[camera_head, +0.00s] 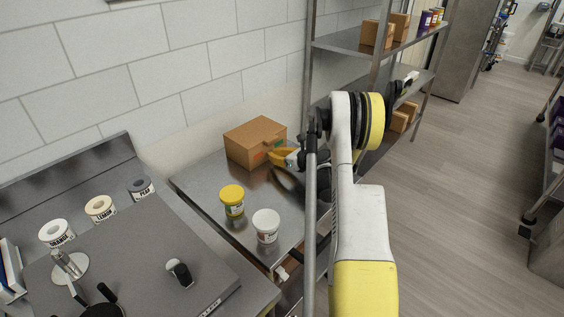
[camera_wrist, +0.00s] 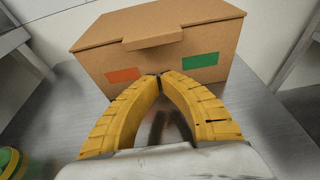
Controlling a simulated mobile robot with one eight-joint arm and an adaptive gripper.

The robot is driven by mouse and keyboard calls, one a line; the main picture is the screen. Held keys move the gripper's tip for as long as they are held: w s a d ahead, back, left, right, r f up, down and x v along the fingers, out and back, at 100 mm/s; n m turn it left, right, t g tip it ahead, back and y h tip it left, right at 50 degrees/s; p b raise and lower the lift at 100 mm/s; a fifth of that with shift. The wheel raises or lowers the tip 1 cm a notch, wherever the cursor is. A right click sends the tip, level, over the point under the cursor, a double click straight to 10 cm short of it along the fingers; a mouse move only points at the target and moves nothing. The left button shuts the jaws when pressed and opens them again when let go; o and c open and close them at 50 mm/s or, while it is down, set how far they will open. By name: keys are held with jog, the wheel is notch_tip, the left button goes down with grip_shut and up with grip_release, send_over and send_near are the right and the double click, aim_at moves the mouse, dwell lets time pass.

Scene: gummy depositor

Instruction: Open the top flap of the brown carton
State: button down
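The brown carton (camera_head: 252,142) stands on the metal table against the tiled wall. In the wrist view the carton (camera_wrist: 110,60) fills the upper middle, with its top lying closed and a tab (camera_wrist: 154,38) jutting from the front edge. Its front bears an orange patch and a green patch. My gripper (camera_head: 272,157) is at the carton's front right in the head view. In the wrist view my gripper's yellow fingers (camera_wrist: 159,78) meet at the tips, below the tab and in front of the carton face. Nothing shows between the fingertips. Whether they touch the carton I cannot tell.
A yellow-lidded tub (camera_head: 232,200) and a white tub (camera_head: 266,226) stand on the metal table (camera_head: 205,180) in front of the carton. The depositor's dark top (camera_head: 140,245) is at lower left. Shelves with small boxes (camera_head: 377,33) stand behind my arm.

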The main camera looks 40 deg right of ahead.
jog(key=shift+s+r+b, duration=0.2)
jog(key=shift+r+b, duration=0.1)
jog(key=shift+r, duration=1.45)
jog(key=shift+r, duration=0.1)
